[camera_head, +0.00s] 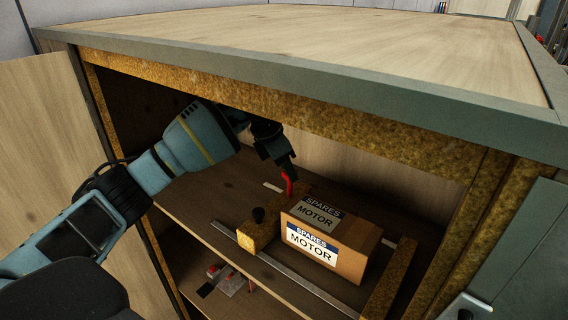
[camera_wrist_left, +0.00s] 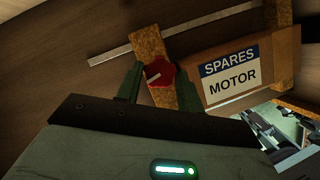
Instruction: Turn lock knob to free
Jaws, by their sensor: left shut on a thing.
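The red lock knob (camera_wrist_left: 160,74) shows in the left wrist view between my left gripper's fingers, with a pale slanted line on its face. It sits over a yellowish-brown wooden bar (camera_wrist_left: 149,42). In the head view only a red part (camera_head: 287,186) shows below the fingers. My left gripper (camera_head: 284,174) reaches into the cabinet from the left and is shut on the red knob; its dark green fingers also show in the left wrist view (camera_wrist_left: 158,80). Which setting the line points to cannot be told. My right gripper is not in view.
A cardboard box labelled SPARES MOTOR (camera_head: 348,252) stands on the shelf just right of the bar. The cabinet's top edge (camera_head: 330,92) overhangs my arm. A metal strip (camera_head: 290,272) runs along the shelf front.

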